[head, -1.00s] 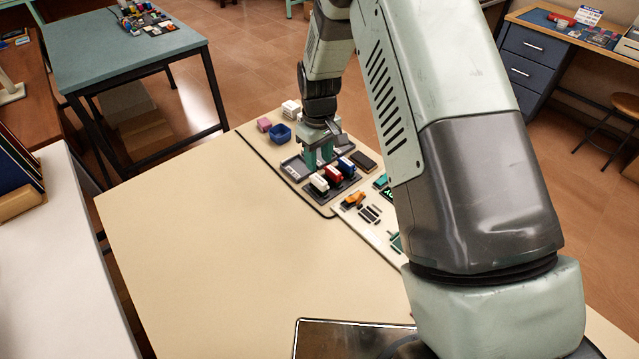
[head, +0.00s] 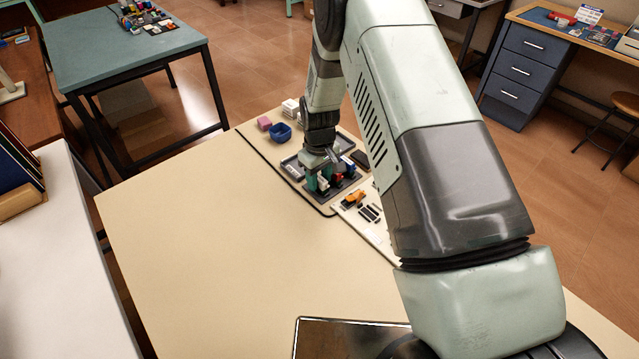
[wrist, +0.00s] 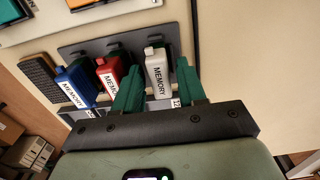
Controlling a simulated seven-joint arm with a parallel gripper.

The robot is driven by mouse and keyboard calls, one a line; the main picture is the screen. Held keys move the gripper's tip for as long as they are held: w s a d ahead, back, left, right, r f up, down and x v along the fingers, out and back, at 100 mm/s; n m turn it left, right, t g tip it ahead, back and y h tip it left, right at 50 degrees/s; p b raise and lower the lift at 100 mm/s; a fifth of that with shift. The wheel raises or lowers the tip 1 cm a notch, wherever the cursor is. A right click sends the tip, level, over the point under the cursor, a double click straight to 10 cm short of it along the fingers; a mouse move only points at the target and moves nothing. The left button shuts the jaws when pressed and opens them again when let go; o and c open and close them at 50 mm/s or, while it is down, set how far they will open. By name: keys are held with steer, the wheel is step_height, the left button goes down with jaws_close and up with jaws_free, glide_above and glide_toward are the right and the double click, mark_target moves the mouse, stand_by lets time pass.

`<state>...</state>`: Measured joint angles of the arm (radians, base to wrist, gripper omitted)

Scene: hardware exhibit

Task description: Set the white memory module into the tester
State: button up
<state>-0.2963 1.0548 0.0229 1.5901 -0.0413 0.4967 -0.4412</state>
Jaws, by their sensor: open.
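The white memory module (wrist: 157,72) stands upright in a dark rack (wrist: 118,44), at the right end of a row in the wrist view. A red module (wrist: 110,76) and a blue module (wrist: 76,84) stand to its left. My gripper (wrist: 160,66) is open, with one green finger on each side of the white module. Whether the fingers touch it I cannot tell. In the head view my gripper (head: 319,183) is down at the rack, and its fingers partly cover the modules. I cannot make out the tester for certain; my arm hides part of the table on the right.
A blue bin (head: 280,133), a pink block (head: 264,123) and white blocks (head: 290,107) sit behind the rack. An orange item (head: 353,199) and small dark bars (head: 370,212) lie on a pale board to the right. The table's near left is clear.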

mark_target(319, 178)
steer(key=c, duration=0.7)
steer(key=shift+r, duration=3.25)
steer(key=shift+c, duration=0.2)
